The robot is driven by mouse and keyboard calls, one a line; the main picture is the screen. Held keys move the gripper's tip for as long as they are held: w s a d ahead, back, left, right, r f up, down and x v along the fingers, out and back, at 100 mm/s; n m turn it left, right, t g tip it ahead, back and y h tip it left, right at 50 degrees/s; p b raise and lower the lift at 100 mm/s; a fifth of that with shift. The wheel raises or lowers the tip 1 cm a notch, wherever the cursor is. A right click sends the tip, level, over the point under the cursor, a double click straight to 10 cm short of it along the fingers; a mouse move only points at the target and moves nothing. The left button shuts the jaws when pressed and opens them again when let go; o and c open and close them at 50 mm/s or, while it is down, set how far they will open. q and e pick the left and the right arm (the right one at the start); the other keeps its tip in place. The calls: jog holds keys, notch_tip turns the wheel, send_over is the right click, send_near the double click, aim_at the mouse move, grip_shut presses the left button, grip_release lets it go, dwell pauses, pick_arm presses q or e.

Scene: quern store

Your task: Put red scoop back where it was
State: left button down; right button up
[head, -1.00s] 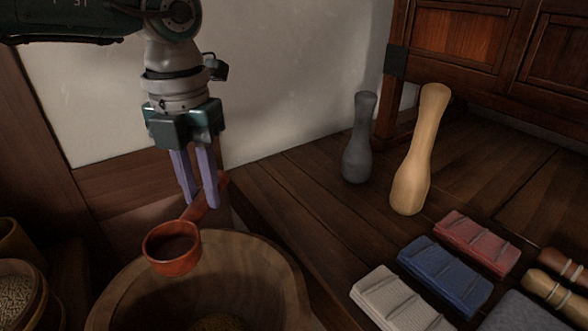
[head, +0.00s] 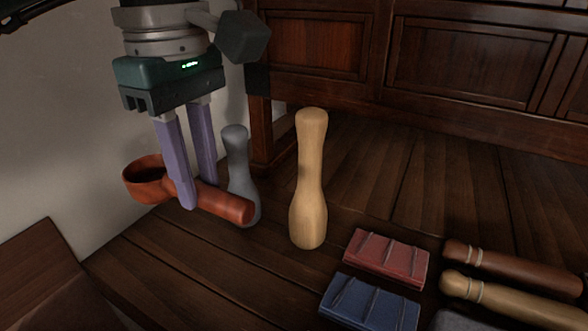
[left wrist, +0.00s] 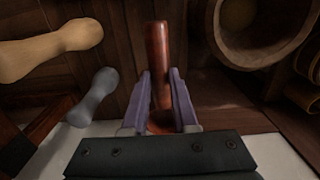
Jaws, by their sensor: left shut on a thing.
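My left gripper (head: 200,200) is shut on the handle of the red scoop (head: 225,203). The scoop's round cup points left and its handle end points right. It is held in front of the grey pestle-like piece (head: 238,160), partly covering it; it appears to be above the wooden floor. In the left wrist view the scoop's handle (left wrist: 157,55) stands out between the fingers (left wrist: 162,100), with its cup mostly hidden behind the gripper. My right gripper is not in view.
A tan pestle-like piece (head: 309,185) stands right of the scoop. Red (head: 387,257) and blue (head: 370,302) bundles and two rolls (head: 510,265) lie at front right. A wooden cabinet (head: 420,60) stands behind. A wooden bowl (left wrist: 225,45) shows in the left wrist view.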

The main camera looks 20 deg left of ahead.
pick_arm(q)
notch_tip(320, 180, down, 18)
jog(key=b, duration=0.8)
jog(key=shift+s+d+f, duration=0.15)
jog(key=shift+f, duration=0.05)
jog(key=shift+f+b, duration=0.3)
jog(key=shift+f, duration=0.1)
jog(key=shift+r, duration=0.15)
jog(key=c, duration=0.7)
grip_release()
